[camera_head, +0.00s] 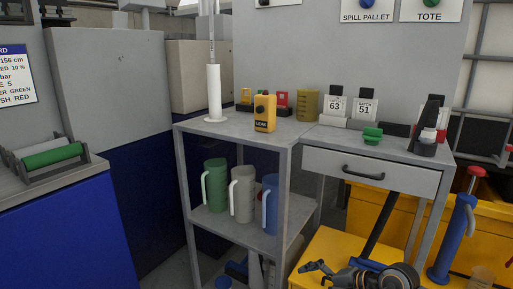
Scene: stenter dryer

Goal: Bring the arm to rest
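One of my arms shows at the bottom right, coming in from the lower edge; I take it as my right. Its dark gripper (312,267) points left, low in front of the yellow surface. It is small and seen from the side, so I cannot tell whether its fingers are open or shut. I see nothing clearly held in it. My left gripper is not in view.
A grey metal shelf (215,128) carries a yellow leak detector (264,112) on top and green, white and blue jugs below. A grey drawer bench (371,166) adjoins it. A blue pump-like cylinder (454,236) stands right of my arm. A blue cabinet (62,238) is left.

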